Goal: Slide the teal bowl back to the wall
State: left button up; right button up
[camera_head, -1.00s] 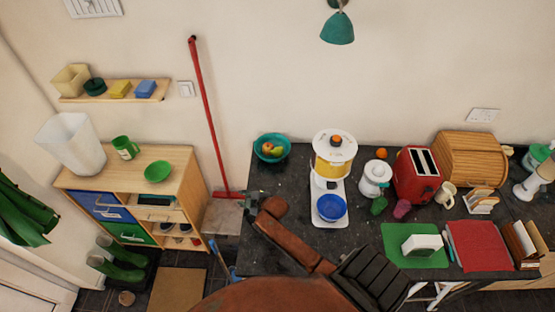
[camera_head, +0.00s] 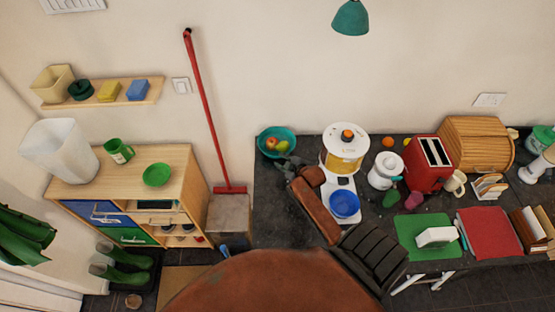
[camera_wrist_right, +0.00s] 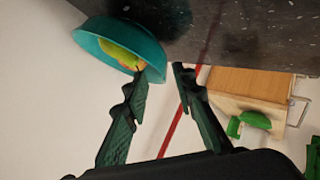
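The teal bowl (camera_head: 270,132) stands upright at the back left of the dark counter, close to the wall, with several fruits in it. In the right wrist view the bowl (camera_wrist_right: 88,40) is at the upper left. My right gripper (camera_head: 287,163) is at the bowl's near side. In the wrist view its two fingertips (camera_wrist_right: 161,71) are apart with nothing between them. One fingertip overlaps the bowl's rim; I cannot tell whether it touches. My left gripper is not in view.
The red toaster (camera_head: 428,165) is further right. The counter (camera_head: 268,200) is bare at the front left. A red broom (camera_head: 207,110) leans on the wall to the left.

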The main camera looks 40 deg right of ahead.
aim_at(274, 157)
jog(key=shift+w+d, duration=0.3)
jog(key=x, duration=0.5)
jog(key=shift+w+a, duration=0.15)
jog(key=shift+a, duration=0.15)
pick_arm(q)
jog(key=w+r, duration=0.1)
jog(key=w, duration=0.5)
pick_arm(e)
jog(key=x, duration=0.3)
jog(key=shift+w+f+p, duration=0.15)
jog(key=shift+p, duration=0.25)
jog(key=shift+s, duration=0.25)
jog(key=shift+w+f, duration=0.1)
jog(key=shift+w, duration=0.3)
jog(key=shift+s, duration=0.2)
jog(key=c, duration=0.6)
jog(key=shift+w, duration=0.1)
grip_shut()
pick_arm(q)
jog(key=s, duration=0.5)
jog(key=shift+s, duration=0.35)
